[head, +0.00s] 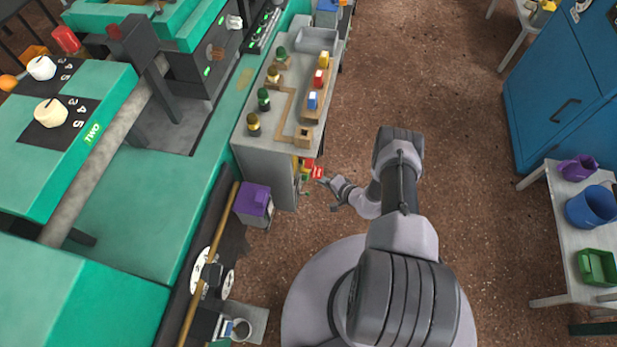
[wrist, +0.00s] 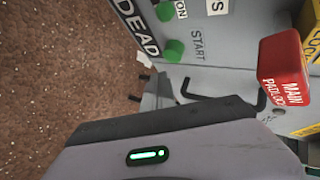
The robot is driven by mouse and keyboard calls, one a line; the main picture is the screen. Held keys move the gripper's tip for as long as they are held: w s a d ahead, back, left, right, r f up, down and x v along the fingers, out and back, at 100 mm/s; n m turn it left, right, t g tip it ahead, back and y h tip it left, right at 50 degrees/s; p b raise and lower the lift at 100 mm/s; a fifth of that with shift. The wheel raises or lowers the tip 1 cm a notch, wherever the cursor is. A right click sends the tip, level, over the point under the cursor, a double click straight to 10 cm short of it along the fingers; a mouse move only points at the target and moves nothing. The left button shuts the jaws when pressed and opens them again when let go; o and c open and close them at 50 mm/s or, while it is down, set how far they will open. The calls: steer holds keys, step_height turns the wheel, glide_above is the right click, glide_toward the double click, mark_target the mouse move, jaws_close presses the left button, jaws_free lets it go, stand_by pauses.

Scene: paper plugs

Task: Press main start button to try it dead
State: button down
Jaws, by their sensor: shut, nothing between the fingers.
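In the wrist view a green START button (wrist: 173,50) sticks out from a grey panel (wrist: 228,42). A second green button (wrist: 166,10) is above it, partly by cut-off lettering. A sign reading DEAD (wrist: 138,28) runs along the panel's left side. A red padlock marked MAIN (wrist: 283,62) hangs to the right. My gripper (head: 324,181) is shut and empty, close to the cabinet's side in the head view. In the wrist view its grey housing fills the bottom, and I cannot make out fingertip contact with a button.
The grey cabinet (head: 262,160) carries several colored pegs and a grey tray (head: 317,40). A purple box (head: 254,203) hangs at its near side. The green machine (head: 140,200) fills the left. Open brown floor (head: 450,130) lies to the right, before a side table (head: 565,225).

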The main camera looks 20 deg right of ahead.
steer(key=shift+s+d, duration=0.6)
steer(key=shift+d, duration=0.25)
steer(key=shift+s+d, duration=0.55)
steer(key=shift+d, duration=0.3)
